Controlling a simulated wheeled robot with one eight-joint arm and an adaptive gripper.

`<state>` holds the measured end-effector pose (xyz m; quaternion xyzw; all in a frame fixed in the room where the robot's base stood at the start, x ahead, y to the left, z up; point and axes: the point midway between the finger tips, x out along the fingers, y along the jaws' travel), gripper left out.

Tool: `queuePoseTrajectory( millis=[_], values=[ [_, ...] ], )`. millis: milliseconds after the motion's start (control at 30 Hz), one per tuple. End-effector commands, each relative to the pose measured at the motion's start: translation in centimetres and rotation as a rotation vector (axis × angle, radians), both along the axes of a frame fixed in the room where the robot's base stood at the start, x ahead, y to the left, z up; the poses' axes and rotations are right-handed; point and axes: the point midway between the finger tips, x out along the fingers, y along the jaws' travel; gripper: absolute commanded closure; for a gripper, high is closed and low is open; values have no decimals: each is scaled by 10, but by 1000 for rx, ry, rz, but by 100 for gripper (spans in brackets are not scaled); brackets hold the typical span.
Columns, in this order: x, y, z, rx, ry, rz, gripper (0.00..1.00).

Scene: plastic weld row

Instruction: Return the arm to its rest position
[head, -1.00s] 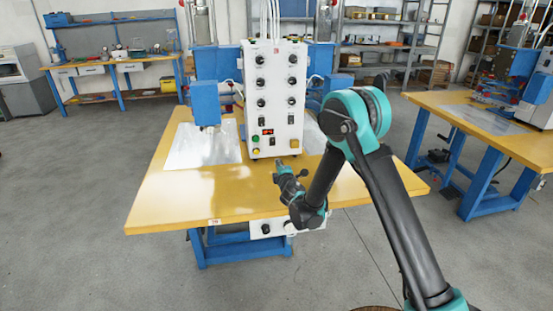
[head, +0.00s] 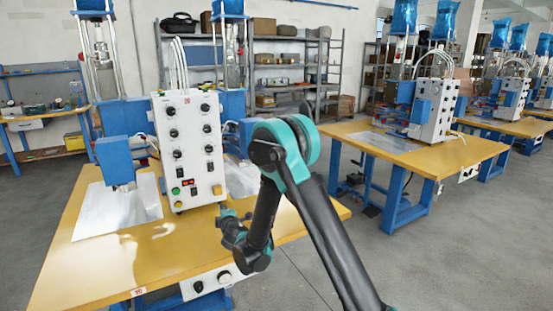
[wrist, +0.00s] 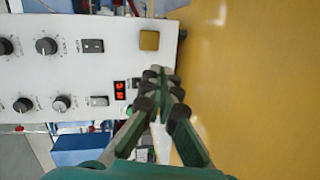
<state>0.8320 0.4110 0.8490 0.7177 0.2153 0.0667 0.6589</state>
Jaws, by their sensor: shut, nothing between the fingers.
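My arm is bent, its elbow high and its forearm hanging down over the near edge of the yellow table (head: 90,270). My gripper (head: 228,212) is small in the head view, just in front of the lower right corner of the white control box (head: 190,150). In the wrist view my gripper (wrist: 160,78) has its fingers together and empty. They point at the box's lower edge, near the red display (wrist: 120,90) and the yellow square button (wrist: 149,40). Whether the fingertips touch the box cannot be told.
A blue welding head (head: 115,160) stands left of the box over a pale plate (head: 95,215). A second yellow table (head: 360,142) with another machine (head: 430,110) stands at the right. Shelves (head: 285,70) line the back wall. The grey floor at the right (head: 450,240) is clear.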

Motion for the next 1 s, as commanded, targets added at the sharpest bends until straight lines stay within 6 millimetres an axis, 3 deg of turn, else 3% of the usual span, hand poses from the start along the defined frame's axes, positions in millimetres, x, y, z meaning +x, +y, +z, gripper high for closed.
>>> queuePoseTrajectory(
  millis=[33, 233, 467, 700, 900, 1000],
  values=[
    [6, -31, 10, 29, 39, -57, 100],
    [8, -144, 34, 162, 213, -286, 100],
    [-26, -262, 44, 325, 405, -538, 100],
    [-96, -360, 39, 507, 600, -787, 100],
    [-173, -416, 25, 665, 760, -977, 100],
    [-215, -435, 15, 748, 841, -1066, 100]
  ],
)
